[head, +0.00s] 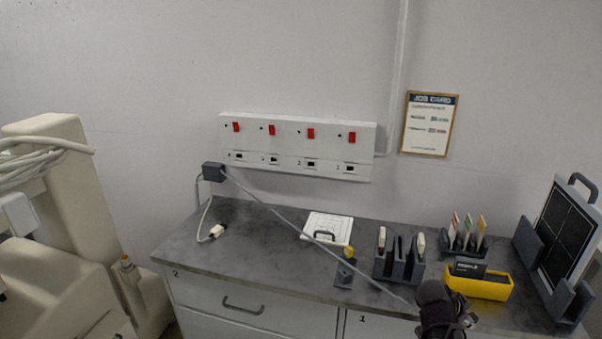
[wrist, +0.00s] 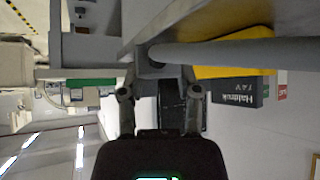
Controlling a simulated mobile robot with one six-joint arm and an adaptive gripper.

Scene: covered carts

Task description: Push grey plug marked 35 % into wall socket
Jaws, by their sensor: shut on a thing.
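The white wall socket panel (head: 297,146) has several outlets in a row, each below a red switch. All outlets look empty. My gripper (head: 440,308) is low at the right, over the front of the counter and well away from the panel. In the wrist view my gripper (wrist: 157,95) is shut on a grey plug (wrist: 154,64); its 35 % mark cannot be read. A grey cable (head: 300,232) runs from it to a dark grey box (head: 213,172) at the panel's lower left. The plug is hidden in the head view.
On the grey counter (head: 265,270) lie a white plug (head: 217,231), a white handled plate (head: 328,228), a small yellow-topped stand (head: 345,272), a dark rack (head: 399,265) and a yellow tray (head: 480,287). A panel in a stand (head: 565,235) is at right. The counter's left is mostly clear.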

